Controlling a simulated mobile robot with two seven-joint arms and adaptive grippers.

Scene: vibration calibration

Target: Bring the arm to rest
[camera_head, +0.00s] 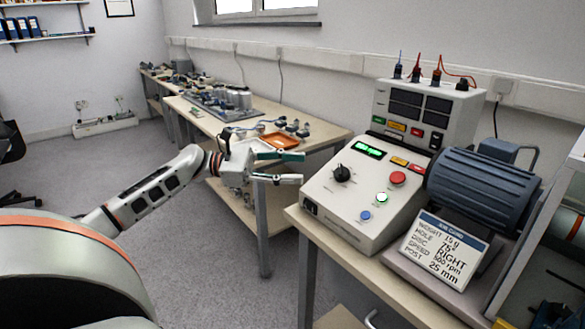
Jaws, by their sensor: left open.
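My left arm (150,190) comes in from the left and reaches toward the middle of the view. My left gripper (295,167) is at its end, open and empty. Its fingers point right, with a gap between them. My right gripper is not in view.
A control box (345,205) with a lit green display, knob and buttons stands on the right bench, beside a motor (482,187) and a job card (443,250). An orange tray (279,141) lies on the back bench (322,132). Open floor (200,262) lies below my arm.

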